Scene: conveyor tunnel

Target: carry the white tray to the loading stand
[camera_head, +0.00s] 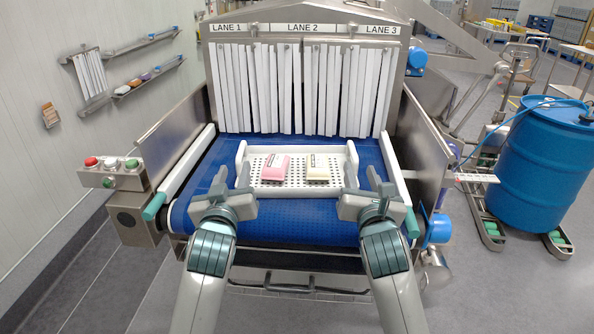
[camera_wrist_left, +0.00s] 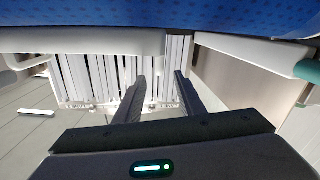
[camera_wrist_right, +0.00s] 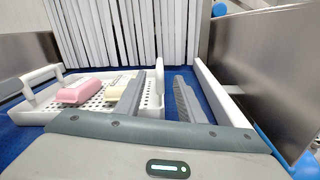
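The white tray (camera_head: 300,189) lies on the blue conveyor belt, with perforated floor and a raised handle at each end. It holds a pink pack (camera_head: 275,168) and a pale yellow pack (camera_head: 317,168). My left gripper (camera_head: 243,178) is open at the tray's left end. In the left wrist view its two fingers (camera_wrist_left: 160,88) stand apart. My right gripper (camera_head: 361,180) is open at the right end. In the right wrist view its fingers (camera_wrist_right: 170,85) stand apart, close to the tray's right handle (camera_wrist_right: 159,72). I cannot tell whether either touches. I cannot identify a loading stand.
White strip curtains (camera_head: 300,90) hang behind the tray under lane signs. White rails (camera_head: 186,170) and steel side walls flank the belt. A button box (camera_head: 112,172) stands at the left. A blue drum (camera_head: 542,150) stands on the right. Grey floor is clear at the left.

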